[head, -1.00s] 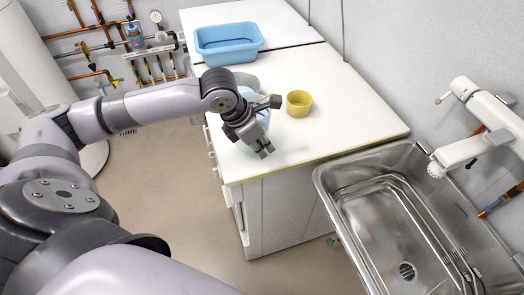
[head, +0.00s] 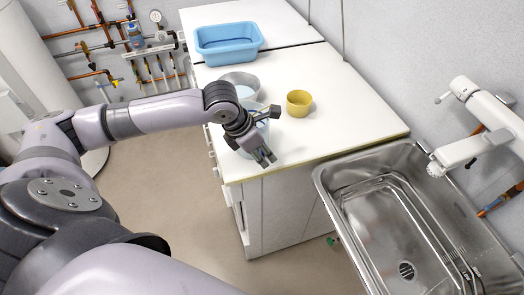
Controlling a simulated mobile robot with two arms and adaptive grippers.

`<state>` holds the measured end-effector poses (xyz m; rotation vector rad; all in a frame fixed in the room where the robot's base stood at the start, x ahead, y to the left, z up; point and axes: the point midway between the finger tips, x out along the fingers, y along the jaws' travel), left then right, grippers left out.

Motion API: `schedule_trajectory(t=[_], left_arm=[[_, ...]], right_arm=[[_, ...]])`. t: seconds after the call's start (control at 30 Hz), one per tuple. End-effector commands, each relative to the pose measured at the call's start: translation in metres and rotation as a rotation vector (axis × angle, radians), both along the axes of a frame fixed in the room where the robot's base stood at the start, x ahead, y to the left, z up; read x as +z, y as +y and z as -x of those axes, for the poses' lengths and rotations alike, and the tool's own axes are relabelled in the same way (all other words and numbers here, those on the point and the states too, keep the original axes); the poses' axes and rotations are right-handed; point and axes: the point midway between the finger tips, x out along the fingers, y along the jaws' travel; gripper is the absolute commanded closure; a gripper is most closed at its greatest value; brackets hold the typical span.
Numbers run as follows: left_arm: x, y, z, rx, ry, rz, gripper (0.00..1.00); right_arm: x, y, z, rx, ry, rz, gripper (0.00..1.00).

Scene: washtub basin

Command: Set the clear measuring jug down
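The clear measuring jug (head: 241,142) is pale blue and see-through. It is at the front left of the white counter, largely hidden behind my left gripper (head: 267,159). I cannot tell whether its base rests on the counter. My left gripper points down towards the counter's front edge, over the near side of the jug. Its fingertips show with a narrow gap, but whether they grip the jug's wall or handle is hidden. My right gripper is not in view.
The white counter (head: 350,120) is clear on its right side. A yellow cup (head: 299,103) stands right of the jug, and a grey bowl (head: 240,79) stands behind it. A blue tub (head: 229,47) is at the back. A steel sink (head: 380,230) with a white tap (head: 472,145) is at right.

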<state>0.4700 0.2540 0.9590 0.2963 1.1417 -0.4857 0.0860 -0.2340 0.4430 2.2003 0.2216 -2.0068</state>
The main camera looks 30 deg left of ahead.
Motion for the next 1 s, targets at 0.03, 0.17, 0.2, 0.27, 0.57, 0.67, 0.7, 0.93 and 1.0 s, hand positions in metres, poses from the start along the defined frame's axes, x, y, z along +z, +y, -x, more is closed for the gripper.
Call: schedule_trajectory(t=[0.03, 0.17, 0.2, 0.27, 0.57, 0.67, 0.7, 0.93, 1.0], left_arm=[[0.003, 0.001, 0.0, 0.0, -0.001, 0.0, 0.7], [0.016, 0.005, 0.004, 0.001, -0.004, -0.002, 0.7], [0.023, 0.006, 0.007, -0.001, -0.006, -0.003, 0.7], [0.035, 0.009, 0.011, 0.001, -0.006, -0.004, 0.7], [0.09, 0.022, 0.031, 0.002, -0.004, -0.003, 0.7], [0.102, 0.024, 0.035, 0.002, -0.002, 0.0, 0.7], [0.105, 0.025, 0.036, 0.002, -0.002, -0.001, 0.7], [0.111, 0.026, 0.039, 0.001, 0.0, 0.0, 0.7], [0.11, 0.026, 0.039, 0.001, 0.0, 0.0, 0.7]], right_arm=[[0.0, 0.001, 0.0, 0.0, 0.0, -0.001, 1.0], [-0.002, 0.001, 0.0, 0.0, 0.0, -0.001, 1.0], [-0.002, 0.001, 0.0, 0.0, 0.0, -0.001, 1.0], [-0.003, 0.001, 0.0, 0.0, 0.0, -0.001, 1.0], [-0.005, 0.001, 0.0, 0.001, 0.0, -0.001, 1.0], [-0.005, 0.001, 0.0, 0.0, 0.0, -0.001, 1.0], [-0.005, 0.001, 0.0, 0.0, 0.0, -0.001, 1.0], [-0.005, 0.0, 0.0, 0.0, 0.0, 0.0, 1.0], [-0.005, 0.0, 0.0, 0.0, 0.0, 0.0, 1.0]])
